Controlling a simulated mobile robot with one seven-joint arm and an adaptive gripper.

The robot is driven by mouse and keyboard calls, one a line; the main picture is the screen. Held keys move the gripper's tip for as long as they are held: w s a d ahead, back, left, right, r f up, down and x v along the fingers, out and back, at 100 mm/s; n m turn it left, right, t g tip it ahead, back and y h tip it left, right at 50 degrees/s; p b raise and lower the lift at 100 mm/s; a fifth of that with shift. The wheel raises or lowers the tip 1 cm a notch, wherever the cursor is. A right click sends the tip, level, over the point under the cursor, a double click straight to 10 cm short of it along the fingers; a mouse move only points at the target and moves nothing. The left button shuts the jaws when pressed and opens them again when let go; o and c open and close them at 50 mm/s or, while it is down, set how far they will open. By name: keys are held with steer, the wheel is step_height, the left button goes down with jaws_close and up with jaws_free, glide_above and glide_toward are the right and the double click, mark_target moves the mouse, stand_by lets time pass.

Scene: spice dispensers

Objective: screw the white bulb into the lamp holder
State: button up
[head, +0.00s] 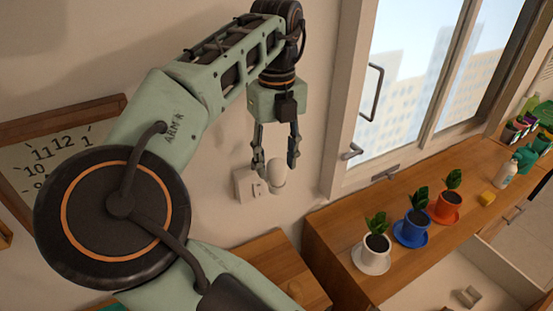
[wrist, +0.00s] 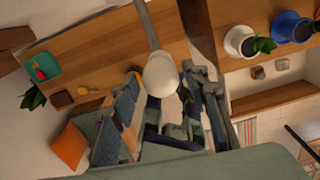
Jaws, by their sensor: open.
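The white bulb (head: 277,175) is at the tips of my gripper (head: 276,162) in the head view, close to the wall. In the wrist view the round white bulb (wrist: 160,75) shows between the two fingers (wrist: 163,90). The fingers stand apart on either side of it; whether either touches it cannot be told. A grey rod (wrist: 148,25) runs from the bulb to the top of the wrist view, in line with it. It looks like the lamp holder's stem, but the joint between them is hidden. A white wall fitting (head: 248,187) is just left of the bulb.
A wooden counter (head: 325,245) to the right carries potted plants in white (head: 374,255), blue (head: 415,228) and red (head: 447,208) pots. A window with a handle (head: 374,93) is above it. A wooden surface (head: 262,255) lies below the gripper. A clock (head: 60,155) hangs at left.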

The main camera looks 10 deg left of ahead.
steer(key=n, duration=0.4)
steer(key=shift+r+n, duration=0.1)
steer(key=shift+n, duration=0.2)
steer(key=n, duration=0.8)
steer(key=shift+n, duration=0.3)
steer(key=n, duration=0.4)
steer(key=c, duration=1.1)
steer(key=m, duration=0.4)
steer(key=shift+m, duration=2.2)
steer(key=o, duration=1.3)
